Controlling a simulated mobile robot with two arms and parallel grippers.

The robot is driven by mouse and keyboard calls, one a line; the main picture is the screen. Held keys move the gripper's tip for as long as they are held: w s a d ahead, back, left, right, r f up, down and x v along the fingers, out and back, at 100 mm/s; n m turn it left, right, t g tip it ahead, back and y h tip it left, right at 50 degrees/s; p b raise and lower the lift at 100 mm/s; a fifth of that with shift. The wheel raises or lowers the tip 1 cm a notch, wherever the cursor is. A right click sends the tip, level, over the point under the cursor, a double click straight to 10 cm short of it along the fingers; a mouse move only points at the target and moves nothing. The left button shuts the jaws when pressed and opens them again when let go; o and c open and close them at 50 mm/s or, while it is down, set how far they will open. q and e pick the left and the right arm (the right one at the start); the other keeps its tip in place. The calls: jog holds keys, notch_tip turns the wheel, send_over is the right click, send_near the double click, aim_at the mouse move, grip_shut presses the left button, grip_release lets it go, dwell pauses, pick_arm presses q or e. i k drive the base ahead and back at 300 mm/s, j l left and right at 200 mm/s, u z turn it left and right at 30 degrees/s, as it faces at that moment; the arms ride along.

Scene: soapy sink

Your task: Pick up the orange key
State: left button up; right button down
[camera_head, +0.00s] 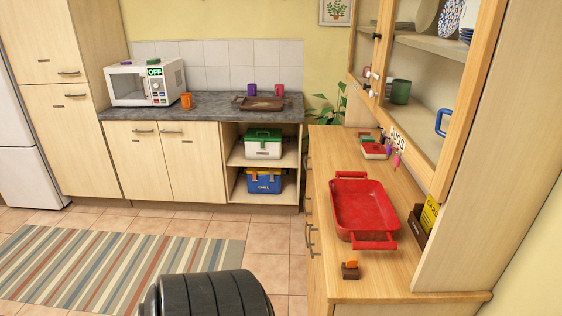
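A small orange piece (351,264) sits at a dark brown block (350,272) on the near end of the wooden counter, in front of the red tray. It is too small for me to tell for sure whether it is the orange key. Small purple (388,146) and pink (396,159) items show near the cabinet's lower edge, further back; their exact shape is unclear. Neither of my grippers is in view.
A red tray (338,205) with handles lies on the wooden counter (400,277). A cabinet with an open-looking front (440,170) overhangs its right side. A dark ribbed shape (208,296) fills the bottom middle.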

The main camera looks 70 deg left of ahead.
aim_at(351, 262)
jog(key=u, duration=1.6)
jog(key=i+j, duration=0.3)
jog(key=j, duration=0.2)
jog(key=i+j+z, duration=0.2)
jog(key=z, duration=0.2)
jog(key=i+j+z, duration=0.1)
jog(key=j+z, duration=0.25)
jog(key=j, duration=0.15)
jog(key=i+j+z, duration=0.1)
jog(key=j+z, duration=0.3)
